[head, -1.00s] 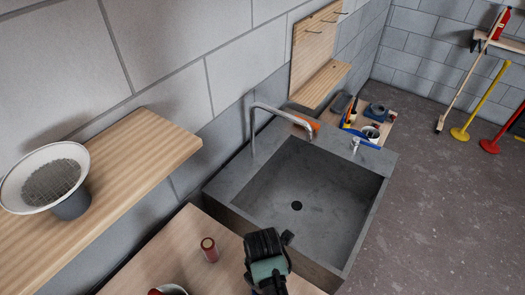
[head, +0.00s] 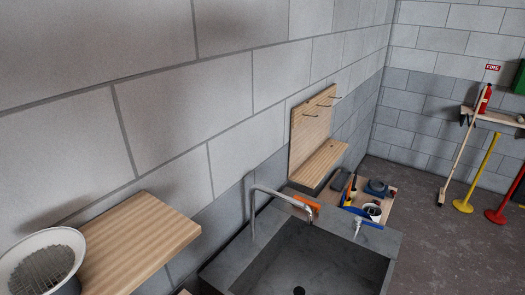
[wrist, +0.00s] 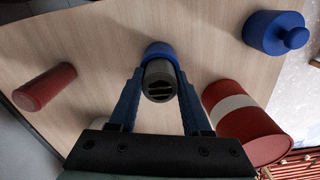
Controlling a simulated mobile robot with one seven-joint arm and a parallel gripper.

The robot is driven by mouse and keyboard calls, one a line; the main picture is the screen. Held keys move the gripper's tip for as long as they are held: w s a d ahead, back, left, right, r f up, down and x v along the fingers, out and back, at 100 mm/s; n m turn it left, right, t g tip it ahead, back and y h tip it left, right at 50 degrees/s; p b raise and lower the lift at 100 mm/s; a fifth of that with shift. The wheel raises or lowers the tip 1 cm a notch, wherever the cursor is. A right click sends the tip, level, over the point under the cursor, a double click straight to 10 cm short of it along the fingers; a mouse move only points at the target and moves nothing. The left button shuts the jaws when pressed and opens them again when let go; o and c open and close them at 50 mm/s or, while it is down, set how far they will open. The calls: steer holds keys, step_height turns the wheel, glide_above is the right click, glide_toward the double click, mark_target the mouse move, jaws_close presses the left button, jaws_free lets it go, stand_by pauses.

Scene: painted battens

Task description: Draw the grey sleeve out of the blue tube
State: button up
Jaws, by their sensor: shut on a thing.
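In the wrist view, my gripper (wrist: 159,76) has one blue finger on each side of the grey sleeve (wrist: 158,82) and is shut on it. The sleeve is a dark grey cylinder whose near end shows slots. The blue tube (wrist: 160,49) shows just beyond the sleeve, in line with it. The sleeve's far end is hidden, so I cannot tell how deep it sits in the tube. Neither the gripper, the sleeve nor the tube shows in the head view now.
On the wooden worktop (wrist: 105,50), a dark red cylinder (wrist: 45,87) lies left, a red can with a white band (wrist: 243,120) lies right, and a blue knobbed weight (wrist: 272,32) stands far right. The head view shows a sink (head: 320,262) and a wooden shelf (head: 140,240).

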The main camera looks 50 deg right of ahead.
jaws_close()
steer(key=shift+r, duration=0.2)
steer(key=shift+r+p, duration=3.75)
steer(key=shift+p, duration=0.35)
steer(key=shift+r, duration=1.5)
